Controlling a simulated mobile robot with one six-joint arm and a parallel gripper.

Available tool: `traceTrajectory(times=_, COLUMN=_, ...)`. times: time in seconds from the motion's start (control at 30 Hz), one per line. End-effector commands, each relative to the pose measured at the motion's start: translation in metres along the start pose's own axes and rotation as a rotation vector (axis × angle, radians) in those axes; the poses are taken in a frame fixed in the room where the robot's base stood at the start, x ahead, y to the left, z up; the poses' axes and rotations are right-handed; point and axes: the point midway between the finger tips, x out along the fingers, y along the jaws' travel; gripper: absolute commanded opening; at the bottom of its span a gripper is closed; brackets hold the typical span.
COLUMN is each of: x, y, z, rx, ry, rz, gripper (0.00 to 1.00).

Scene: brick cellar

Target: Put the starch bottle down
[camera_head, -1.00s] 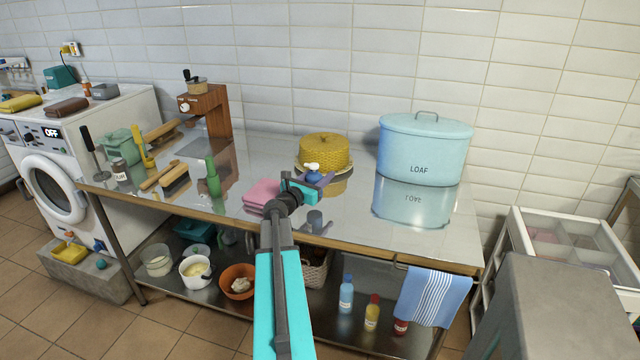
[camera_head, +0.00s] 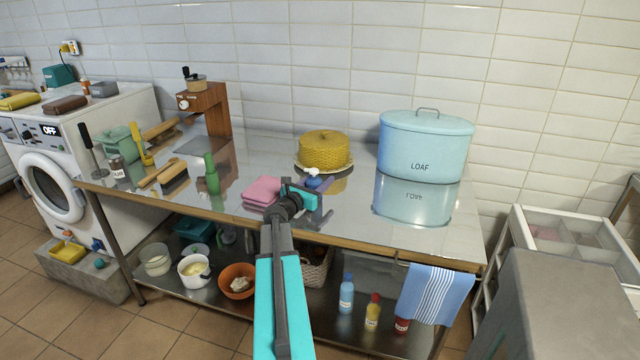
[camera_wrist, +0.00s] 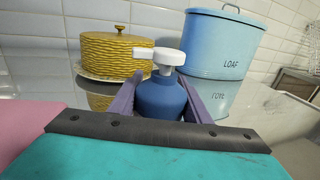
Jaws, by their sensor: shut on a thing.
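The starch bottle, blue with a white pump top, shows in the wrist view (camera_wrist: 162,95) and small in the head view (camera_head: 313,182). It is upright between the two purple fingers of my gripper (camera_wrist: 165,100), which is shut on it. In the head view my gripper (camera_head: 318,184) is low over the steel table (camera_head: 340,215), right of the folded pink cloths (camera_head: 262,192). I cannot tell whether the bottle's base touches the table, because my gripper hides it.
A yellow woven-patterned dome (camera_head: 325,149) on a plate stands behind the bottle. A blue LOAF bin (camera_head: 425,145) stands to the right. A green bottle (camera_head: 212,175) and brushes are at the left. Bare steel lies between my gripper and the bin.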

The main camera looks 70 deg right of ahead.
Motion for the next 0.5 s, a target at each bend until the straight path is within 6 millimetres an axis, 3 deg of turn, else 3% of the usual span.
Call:
traceTrajectory(times=0.4, x=0.0000, y=0.0000, z=-0.0031, rx=-0.001, ry=-0.001, rz=0.000, gripper=0.18)
traceTrajectory(times=0.43, x=0.0000, y=0.0000, z=-0.0027, rx=-0.001, ry=0.000, rz=0.000, gripper=0.47)
traceTrajectory(times=0.5, x=0.0000, y=0.0000, z=-0.0023, rx=-0.001, ry=0.000, rz=0.000, gripper=0.58)
